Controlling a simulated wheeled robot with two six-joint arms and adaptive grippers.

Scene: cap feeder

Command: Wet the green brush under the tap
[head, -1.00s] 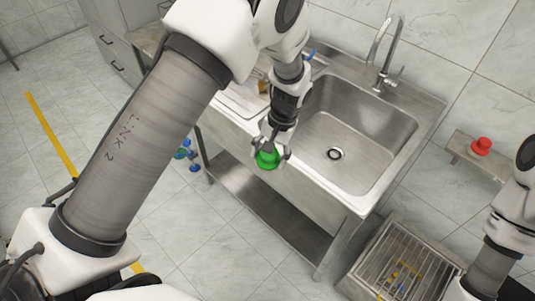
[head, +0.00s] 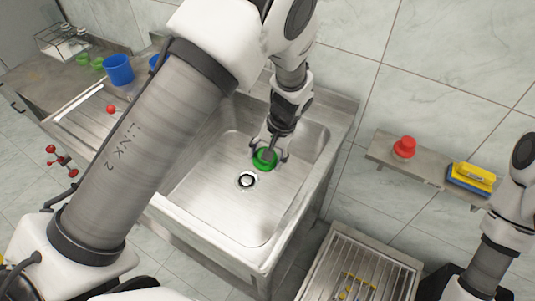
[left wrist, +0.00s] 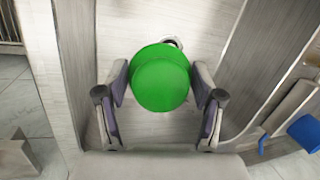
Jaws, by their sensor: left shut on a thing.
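My left gripper (head: 268,157) is shut on the green brush (head: 264,160) over the steel sink (head: 215,160). In the left wrist view the brush (left wrist: 160,80) shows as a round green top between the two fingers (left wrist: 160,95). Its bristles are hidden below. The brush is inside the sink's outline, just beyond the drain (head: 246,180) in the head view; its height above the basin floor is hard to tell. The tap is not visible; my left arm covers part of the sink's back edge. My right gripper is out of view.
A blue cup (head: 118,69) stands on the counter at the left. A wall shelf (head: 378,150) at the right holds a red object (head: 404,147) and a yellow-and-blue sponge-like block (head: 470,177). A slatted steel rack (head: 400,270) stands low at the front right.

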